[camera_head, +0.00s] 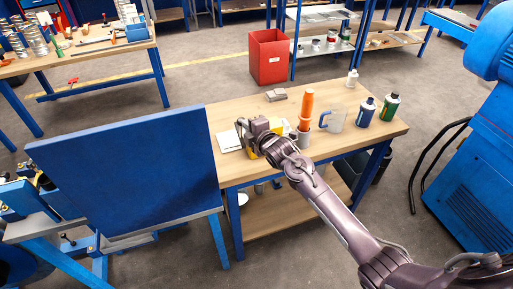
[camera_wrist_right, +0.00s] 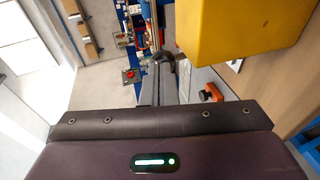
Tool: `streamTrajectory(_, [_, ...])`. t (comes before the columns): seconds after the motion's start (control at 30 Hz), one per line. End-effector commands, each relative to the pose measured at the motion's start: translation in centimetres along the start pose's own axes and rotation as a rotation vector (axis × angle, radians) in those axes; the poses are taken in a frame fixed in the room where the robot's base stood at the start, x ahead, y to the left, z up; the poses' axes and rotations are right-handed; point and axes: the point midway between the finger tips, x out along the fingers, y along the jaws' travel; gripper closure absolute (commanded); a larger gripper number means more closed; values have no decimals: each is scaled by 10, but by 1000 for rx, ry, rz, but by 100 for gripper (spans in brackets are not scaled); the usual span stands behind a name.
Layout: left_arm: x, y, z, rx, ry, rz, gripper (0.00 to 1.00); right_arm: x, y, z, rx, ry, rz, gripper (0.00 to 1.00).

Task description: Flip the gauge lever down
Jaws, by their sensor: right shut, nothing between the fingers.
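A yellow body, perhaps the gauge, shows partly behind my right gripper on the wooden table in the head view (camera_head: 276,125). In the right wrist view this yellow block (camera_wrist_right: 235,28) fills the upper right, close to the fingers. I cannot make out the lever for certain. A small orange and black piece (camera_wrist_right: 212,92) lies below the yellow block there and may belong to something else. My right gripper (camera_head: 241,124) is over the left part of the table, beside the yellow body; its fingers (camera_wrist_right: 166,62) are shut and empty. I cannot tell whether they touch it. My left gripper is not in view.
A large blue panel (camera_head: 125,165) stands to the left.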

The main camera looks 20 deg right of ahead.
Motion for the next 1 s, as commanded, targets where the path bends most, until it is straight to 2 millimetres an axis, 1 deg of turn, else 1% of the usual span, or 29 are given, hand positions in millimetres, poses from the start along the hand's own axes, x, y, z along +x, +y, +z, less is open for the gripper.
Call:
streamTrajectory(0.03, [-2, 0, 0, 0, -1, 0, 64, 5, 4, 1, 0, 0, -17, 100])
streamTrajectory(0.1, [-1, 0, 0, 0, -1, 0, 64, 12, 5, 2, 0, 1, -13, 100])
streamTrajectory(0.37, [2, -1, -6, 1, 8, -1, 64, 30, 11, 5, 1, 1, -11, 100])
streamTrajectory(0.4, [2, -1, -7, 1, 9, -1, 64, 32, 13, 5, 5, 1, -32, 100])
streamTrajectory(0.7, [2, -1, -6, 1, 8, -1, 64, 42, 13, 6, 20, 2, -122, 100])
streamTrajectory(1.0, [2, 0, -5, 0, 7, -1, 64, 43, 13, 7, 23, 1, -135, 100])
